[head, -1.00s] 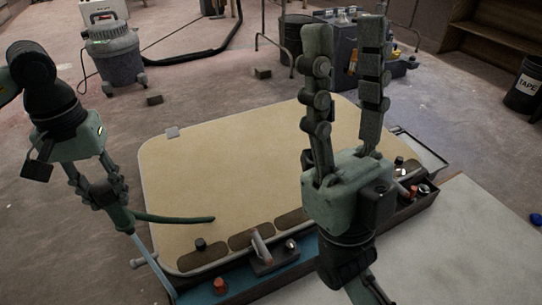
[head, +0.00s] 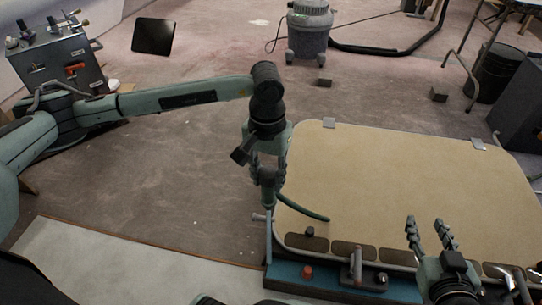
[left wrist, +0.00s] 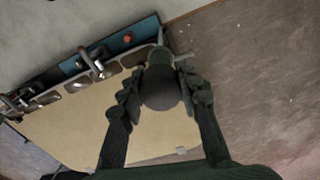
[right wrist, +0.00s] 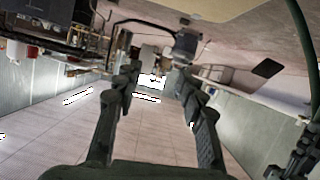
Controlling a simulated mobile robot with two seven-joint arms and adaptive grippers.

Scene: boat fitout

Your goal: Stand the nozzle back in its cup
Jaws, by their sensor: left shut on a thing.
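My left gripper (head: 267,182) is shut on the nozzle, above the left edge of the tan panel. In the head view the fingers hide most of the nozzle, and its green hose (head: 305,208) trails right over the panel. In the left wrist view the nozzle (left wrist: 162,90) shows as a dark, rounded body between the two fingers. My right gripper (head: 430,228) is open and empty, fingers pointing up, near the panel's lower right. The right wrist view shows its fingers apart with nothing between them. I cannot clearly make out the cup.
The tan panel (head: 410,180) is broad and mostly bare. Along its front edge a blue strip (head: 320,287) carries an orange knob (head: 306,271) and a lever fitting (head: 355,268). A grey vacuum (head: 309,30) stands behind. The floor left of the panel is clear.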

